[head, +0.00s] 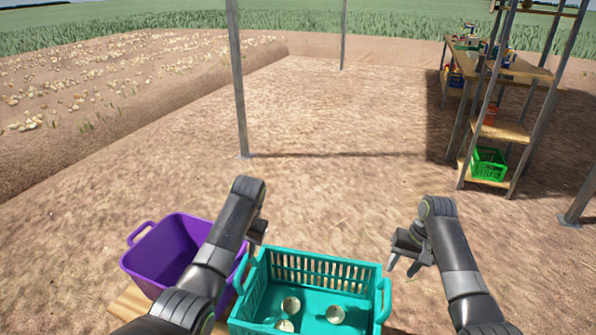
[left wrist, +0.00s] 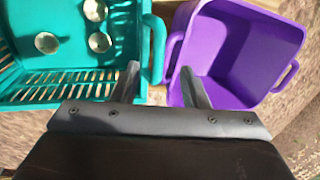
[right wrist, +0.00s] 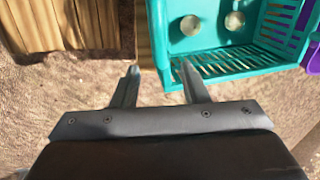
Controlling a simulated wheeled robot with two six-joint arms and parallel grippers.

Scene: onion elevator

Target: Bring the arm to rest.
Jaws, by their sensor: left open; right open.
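My left gripper (left wrist: 163,85) is open and empty, above the gap between the teal crate and the purple tub. In the head view its fingers are mostly hidden behind my left arm. My right gripper (head: 405,262) is open and empty, to the right of the teal crate. In the right wrist view its fingers (right wrist: 158,82) point at the crate's edge and the bare ground beside it.
The teal crate (head: 325,268) holds a few pale onions (head: 335,314). The empty purple tub (head: 170,245) stands to its left. A wooden surface (head: 130,303) shows under them. A metal post (head: 238,80) and a shelf with a green crate (head: 488,163) stand farther off.

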